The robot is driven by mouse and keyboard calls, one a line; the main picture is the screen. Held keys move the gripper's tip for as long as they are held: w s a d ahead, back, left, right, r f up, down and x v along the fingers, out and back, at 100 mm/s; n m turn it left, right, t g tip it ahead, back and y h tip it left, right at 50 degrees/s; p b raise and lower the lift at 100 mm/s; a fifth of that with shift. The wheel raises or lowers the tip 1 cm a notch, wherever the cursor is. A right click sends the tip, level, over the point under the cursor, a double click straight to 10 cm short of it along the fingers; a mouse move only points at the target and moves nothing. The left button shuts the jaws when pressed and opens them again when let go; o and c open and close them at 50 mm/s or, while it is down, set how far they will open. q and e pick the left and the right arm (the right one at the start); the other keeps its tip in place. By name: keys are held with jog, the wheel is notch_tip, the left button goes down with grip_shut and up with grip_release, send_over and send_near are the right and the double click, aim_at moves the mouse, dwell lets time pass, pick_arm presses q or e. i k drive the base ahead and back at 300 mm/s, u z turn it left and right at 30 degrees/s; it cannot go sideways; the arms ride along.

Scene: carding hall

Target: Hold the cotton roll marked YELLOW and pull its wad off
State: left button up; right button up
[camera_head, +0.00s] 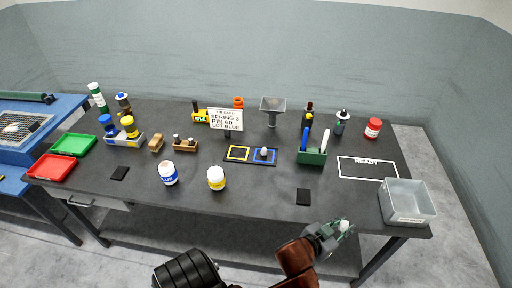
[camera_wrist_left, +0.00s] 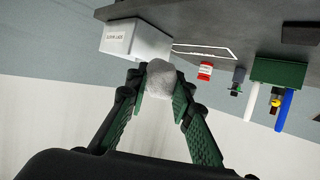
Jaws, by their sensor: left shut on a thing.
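The cotton roll marked YELLOW (camera_head: 216,179) stands upright near the table's front, a white cylinder with a yellow band. The roll marked BLUE (camera_head: 168,173) stands to its left. My left gripper (camera_head: 340,228) is in front of the table's front edge, well to the right of both rolls. It is shut on a small white wad, and this whitish, soft-looking lump (camera_wrist_left: 160,76) sits between the fingertips in the left wrist view. Neither roll shows in the left wrist view. My right gripper is not in view.
A grey bin (camera_head: 407,216) stands at the table's front right corner; it also shows in the wrist view (camera_wrist_left: 150,42). A white READY outline (camera_head: 341,170) lies behind it. A green holder (camera_head: 312,157), a sign (camera_head: 226,119) and red and green trays (camera_head: 52,168) stand farther left.

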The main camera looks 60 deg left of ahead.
aim_at(215, 174)
jog(key=u, duration=0.25)
jog(key=i, duration=0.8)
jog(key=u, duration=1.1)
jog(key=i, duration=0.55)
jog(key=u, duration=0.45)
